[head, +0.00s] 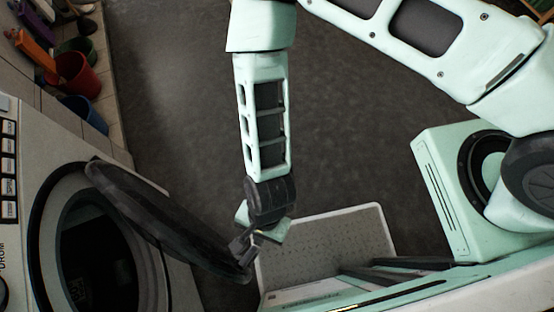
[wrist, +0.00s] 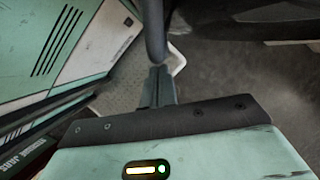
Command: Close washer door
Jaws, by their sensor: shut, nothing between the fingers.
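The washer door (head: 165,220) is a dark round door standing open, swung out to the right of the washer's dark drum opening (head: 100,245). My gripper (head: 243,248) is at the door's outer end, close to its edge; I cannot tell whether they touch. In the wrist view my gripper's fingers (wrist: 157,78) are shut together with nothing between them. A dark bar (wrist: 154,30) rises just beyond the fingertips there, probably part of the door's edge.
The white washer body (head: 35,150) with a row of buttons is at the left. Red (head: 75,75) and blue (head: 85,112) containers stand at the upper left by the tiled edge. Dark floor (head: 340,130) is open in the middle.

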